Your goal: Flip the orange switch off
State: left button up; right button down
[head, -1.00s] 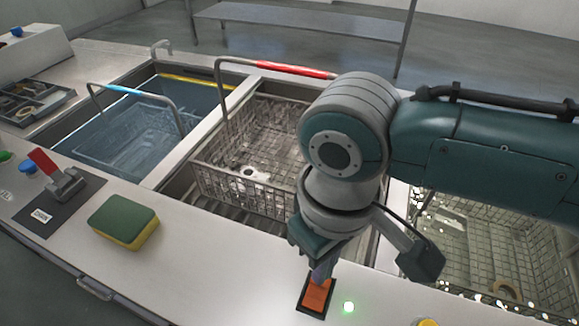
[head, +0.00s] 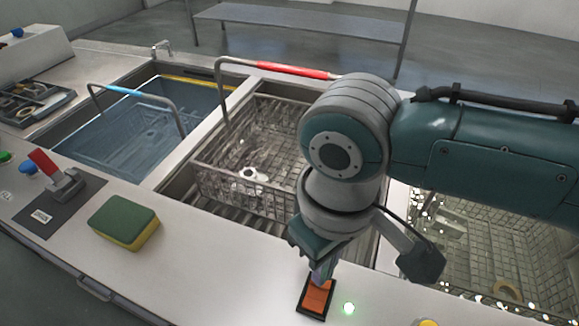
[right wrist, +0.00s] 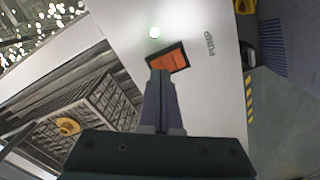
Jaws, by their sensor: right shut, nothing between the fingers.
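The orange switch (head: 315,298) is a rocker in a black frame on the white front counter. A lit green light (head: 348,308) sits just to its right. In the right wrist view the orange switch (right wrist: 168,61) lies beside the word PUMP, and the green light (right wrist: 154,32) glows above it. My right gripper (head: 322,276) is shut and empty, pointing down at the far edge of the switch. In the right wrist view its fingertips (right wrist: 160,76) overlap the switch's near edge; I cannot tell whether they touch it. My left gripper is out of view.
A green and yellow sponge (head: 124,222) lies on the counter at left. A red-handled lever (head: 56,178) labelled DRAIN stands further left. Behind are a blue water tank (head: 130,130) and a wire basket (head: 245,185) with a red handle. Free counter lies between sponge and switch.

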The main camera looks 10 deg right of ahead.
jog(key=shift+f+b, duration=0.65)
jog(key=shift+f, duration=0.3)
dwell(0.9)
notch_tip(320, 180, up, 7)
jog(key=p, duration=0.8)
jog(key=shift+r, duration=0.1)
dwell(0.3)
